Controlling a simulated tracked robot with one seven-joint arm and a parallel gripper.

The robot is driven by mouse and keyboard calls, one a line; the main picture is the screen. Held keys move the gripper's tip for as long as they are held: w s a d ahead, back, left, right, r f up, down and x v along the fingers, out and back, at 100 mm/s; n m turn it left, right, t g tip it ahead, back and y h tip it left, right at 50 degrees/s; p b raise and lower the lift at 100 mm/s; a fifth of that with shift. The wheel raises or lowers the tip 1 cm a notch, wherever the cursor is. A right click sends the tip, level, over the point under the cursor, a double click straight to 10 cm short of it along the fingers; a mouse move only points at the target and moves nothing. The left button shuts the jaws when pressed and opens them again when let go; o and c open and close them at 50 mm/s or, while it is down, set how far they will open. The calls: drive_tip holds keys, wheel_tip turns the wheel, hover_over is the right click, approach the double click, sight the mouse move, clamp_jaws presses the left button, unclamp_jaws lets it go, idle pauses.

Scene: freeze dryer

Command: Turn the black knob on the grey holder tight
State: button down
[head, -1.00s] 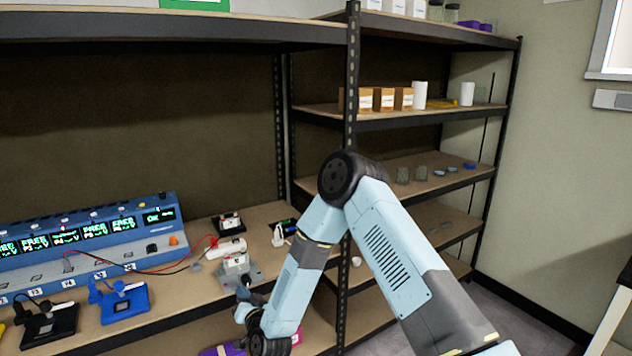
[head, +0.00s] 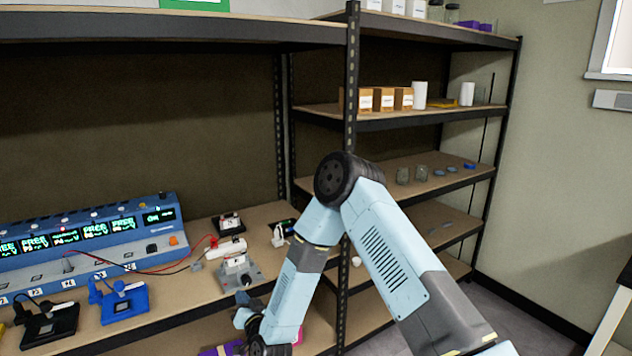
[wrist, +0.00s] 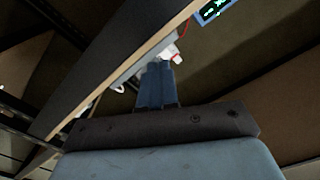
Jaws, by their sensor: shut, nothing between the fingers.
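The grey holder (head: 237,272) sits near the front edge of the shelf, right of the blue instrument. A white cylinder (head: 228,248) lies at its top. The small black knob (head: 246,280) shows at the holder's front, facing the shelf edge. My gripper (head: 243,299) is just below and in front of the knob, with a small apparent gap. In the wrist view its blue fingers (wrist: 157,72) are together and empty, pointing up toward the pale holder, which they partly cover. The knob cannot be made out there, and its tightness cannot be told.
The blue instrument (head: 90,240) with lit displays stands left, with red and black leads running right. A blue clamp (head: 124,300) and a black one (head: 50,325) lie in front. A shelf post (head: 348,200) stands right of the holder, close behind my arm.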

drive_tip(key=v, duration=0.4)
drive_tip(key=shift+s+d, duration=0.15)
drive_tip(key=shift+s, duration=0.1)
drive_tip(key=shift+w+d+f+n, duration=0.15)
drive_tip(key=shift+w+n, duration=1.35)
drive_tip(key=shift+w, duration=0.35)
drive_tip(key=shift+w+d+f+n, duration=0.1)
drive_tip(key=shift+w+f+n, duration=0.05)
drive_tip(key=shift+w+n, duration=1.55)
drive_tip(key=shift+s+a, duration=0.3)
drive_tip(key=shift+a, duration=0.4)
drive_tip(key=shift+s+a+r, duration=0.1)
drive_tip(key=shift+s+a, duration=0.1)
drive_tip(key=shift+a, duration=0.2)
